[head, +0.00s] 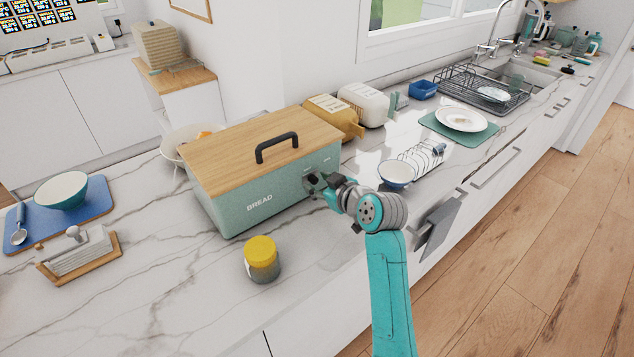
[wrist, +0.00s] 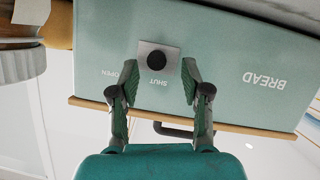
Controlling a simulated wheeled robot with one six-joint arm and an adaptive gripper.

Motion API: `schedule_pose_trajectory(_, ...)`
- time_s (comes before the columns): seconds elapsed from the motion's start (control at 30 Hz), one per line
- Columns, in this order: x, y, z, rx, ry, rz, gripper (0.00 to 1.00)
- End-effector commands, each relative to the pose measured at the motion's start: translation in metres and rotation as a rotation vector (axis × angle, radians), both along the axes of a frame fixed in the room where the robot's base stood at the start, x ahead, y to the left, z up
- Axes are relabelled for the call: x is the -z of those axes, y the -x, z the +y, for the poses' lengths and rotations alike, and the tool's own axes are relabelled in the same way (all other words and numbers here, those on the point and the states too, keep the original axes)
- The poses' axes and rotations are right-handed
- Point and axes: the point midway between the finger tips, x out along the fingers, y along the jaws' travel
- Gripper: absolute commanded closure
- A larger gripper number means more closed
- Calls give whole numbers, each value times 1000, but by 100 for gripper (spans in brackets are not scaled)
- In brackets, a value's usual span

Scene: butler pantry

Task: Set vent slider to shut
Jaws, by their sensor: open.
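The pale green bread bin (head: 265,195) has a wooden lid with a dark handle, and its front reads BREAD. The wrist view shows this front upside down (wrist: 225,55). The vent slider (wrist: 147,64) is a grey metal plate with a round black knob (wrist: 158,58). The knob lines up with the word SHUT, and OPEN is printed to its left. My gripper (wrist: 160,72) is open, one finger either side of the plate, holding nothing; whether a finger touches it is unclear. In the head view my gripper (head: 316,184) is at the bin's front and hides the slider.
A yellow-lidded jar (head: 262,259) stands in front of the bin. Yellow and white toasters stand behind the bin. Bare marble counter (head: 180,290) lies at the front left.

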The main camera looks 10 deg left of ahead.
Motion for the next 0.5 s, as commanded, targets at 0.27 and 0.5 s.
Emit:
schedule_pose_trajectory(0.27,-20,34,-37,1,-1,-2,53)
schedule_pose_trajectory(0.5,-34,59,-62,1,-1,-1,53)
